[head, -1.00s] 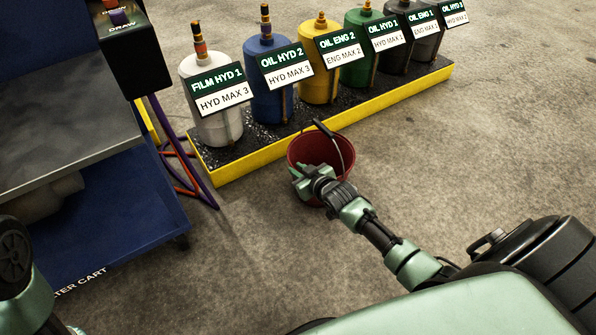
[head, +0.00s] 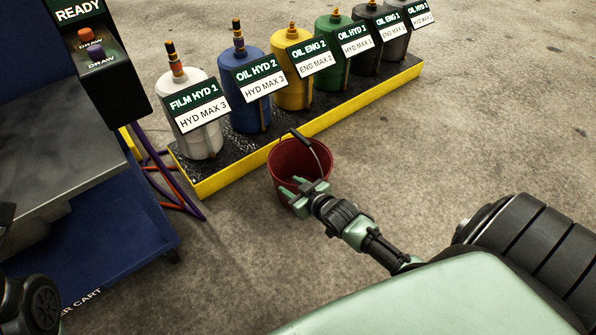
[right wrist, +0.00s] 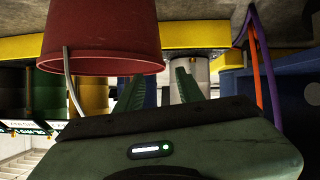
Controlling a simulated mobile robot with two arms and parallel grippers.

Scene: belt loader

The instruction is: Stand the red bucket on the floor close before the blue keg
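The red bucket (head: 287,163) stands upright on the floor just before the yellow edge of the keg rack, in front of the blue keg (head: 244,108) and slightly to its right. Its wire handle with a black grip lies toward the far rim. My right gripper (head: 298,190) is at the bucket's near side, fingers spread and empty. In the right wrist view, which is upside down, the open fingers (right wrist: 158,88) have nothing between them, and the bucket (right wrist: 100,38) is beside them at the left. My left gripper is out of view; only part of that arm shows.
The yellow-edged rack (head: 300,134) holds a row of labelled kegs, with a white keg (head: 193,118) at its near end. A blue cart (head: 120,235) with hoses stands at the left. The floor (head: 440,150) at the right is open.

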